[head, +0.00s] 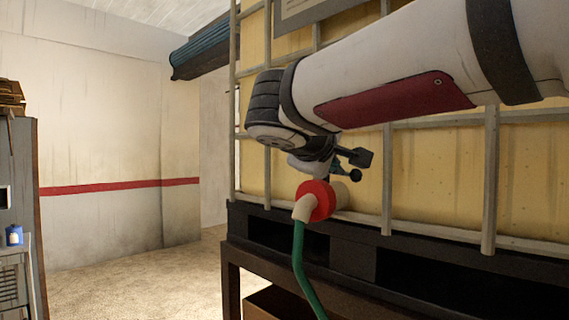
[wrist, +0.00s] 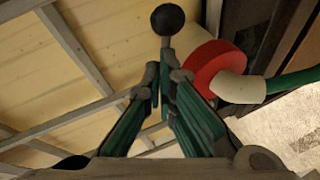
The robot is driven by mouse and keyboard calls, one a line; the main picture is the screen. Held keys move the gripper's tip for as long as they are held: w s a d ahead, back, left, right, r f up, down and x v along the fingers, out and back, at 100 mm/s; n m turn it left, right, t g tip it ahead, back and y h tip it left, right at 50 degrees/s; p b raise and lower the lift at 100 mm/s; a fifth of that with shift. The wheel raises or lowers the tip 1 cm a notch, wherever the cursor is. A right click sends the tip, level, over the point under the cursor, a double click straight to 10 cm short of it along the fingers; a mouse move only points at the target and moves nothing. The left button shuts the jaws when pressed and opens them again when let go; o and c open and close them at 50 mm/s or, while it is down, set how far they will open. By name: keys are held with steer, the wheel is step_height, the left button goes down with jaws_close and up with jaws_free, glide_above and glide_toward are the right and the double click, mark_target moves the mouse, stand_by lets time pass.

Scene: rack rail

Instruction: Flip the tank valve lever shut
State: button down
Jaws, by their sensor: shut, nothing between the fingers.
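The caged tank (head: 440,170) has pale yellow walls behind grey bars. Low on it sits the valve, with a red collar (head: 318,200) and a cream elbow (head: 303,208) leading into a green hose (head: 303,268). The lever's black ball knob (head: 355,175) shows just above and right of the collar. In the wrist view the knob (wrist: 167,19) is on a thin grey stem beyond the fingertips, with the red collar (wrist: 214,66) to its right. My gripper (wrist: 166,75) is shut and empty close to the stem; contact is unclear. In the head view my wrist partly hides the valve area.
The tank stands on a black pallet (head: 300,240) over a dark brown stand (head: 231,285). The floor between cabinet and stand is clear.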

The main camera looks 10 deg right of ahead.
steer(key=shift+d, duration=0.1)
steer(key=d+n+y+b, duration=0.1)
steer(key=d+b, duration=0.1)
steer(key=d, duration=0.1)
steer(key=shift+s+t, duration=0.1)
steer(key=shift+t, duration=0.3)
steer(key=shift+a+r, duration=0.1)
steer(key=shift+a, duration=0.05)
